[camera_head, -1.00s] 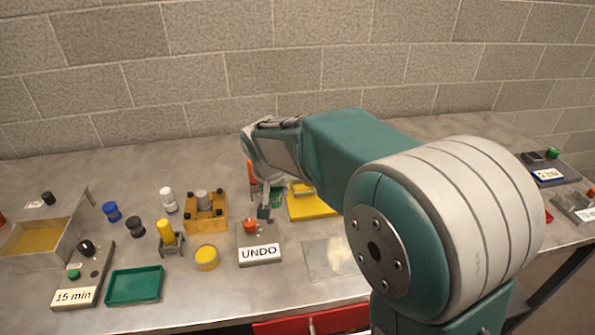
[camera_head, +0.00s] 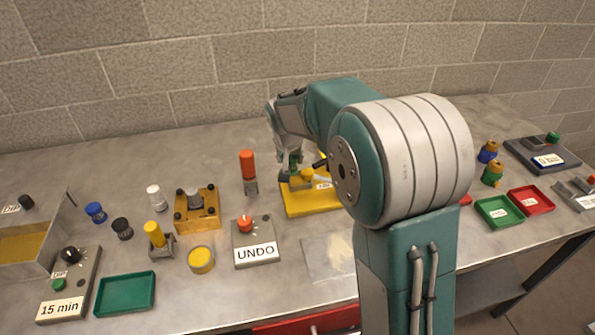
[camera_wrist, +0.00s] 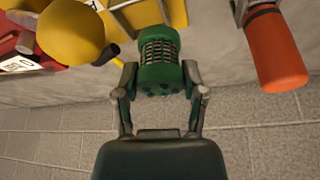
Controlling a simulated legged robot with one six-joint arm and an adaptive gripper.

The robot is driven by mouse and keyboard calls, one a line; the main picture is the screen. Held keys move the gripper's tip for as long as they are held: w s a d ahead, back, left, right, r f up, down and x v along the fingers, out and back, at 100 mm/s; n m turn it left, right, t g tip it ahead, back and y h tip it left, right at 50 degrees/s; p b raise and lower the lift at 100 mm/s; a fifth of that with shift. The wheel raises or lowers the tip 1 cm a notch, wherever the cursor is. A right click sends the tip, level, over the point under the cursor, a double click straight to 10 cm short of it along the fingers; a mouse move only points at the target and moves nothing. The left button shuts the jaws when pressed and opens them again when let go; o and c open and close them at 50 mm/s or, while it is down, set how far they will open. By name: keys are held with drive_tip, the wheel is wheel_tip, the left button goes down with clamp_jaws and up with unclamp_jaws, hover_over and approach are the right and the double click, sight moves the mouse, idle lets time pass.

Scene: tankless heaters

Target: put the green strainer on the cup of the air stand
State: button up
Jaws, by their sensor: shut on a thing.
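The green strainer (camera_wrist: 159,48), a ribbed green cylinder with a holed end, is held between the two fingers of my gripper (camera_wrist: 160,78). In the head view the strainer (camera_head: 294,160) is small and partly covered by my gripper (camera_head: 292,166). It is over or just behind a yellow stand (camera_head: 294,208) with a round yellow top and a white label, which I cannot read. This may be the air stand; its cup is not clear, and my arm hides its right part. I cannot tell whether the strainer touches the stand.
An orange-handled tool (camera_head: 248,170) stands close left of my gripper; its orange handle (camera_wrist: 275,45) is at right in the wrist view. The UNDO box (camera_head: 255,245) is in front. Green (camera_head: 497,212) and red (camera_head: 531,199) trays lie right of my arm.

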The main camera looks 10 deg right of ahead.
drive_tip(key=d+f, duration=0.1)
drive_tip(key=w+f, duration=0.1)
drive_tip(key=d+f, duration=0.1)
drive_tip(key=shift+w+d+f, duration=0.1)
drive_tip(key=shift+w+d, duration=0.2)
drive_tip(key=shift+w, duration=0.05)
drive_tip(key=shift+w+f, duration=0.1)
drive_tip(key=shift+f, duration=1.65)
drive_tip(key=shift+f, duration=0.1)
drive_tip(key=o, duration=1.2)
drive_tip(key=v, duration=1.1)
drive_tip(key=s+d+r+n, duration=0.1)
drive_tip(key=s+r, duration=0.3)
drive_tip(key=s, duration=0.4)
drive_tip(key=s+r, duration=0.4)
drive_tip(key=s, duration=0.9)
drive_tip(key=s+f+n, duration=0.1)
drive_tip(key=s, duration=0.4)
drive_tip(key=s+f+n+t+y, duration=0.1)
drive_tip(key=s, duration=0.4)
drive_tip(key=shift+d, duration=0.1)
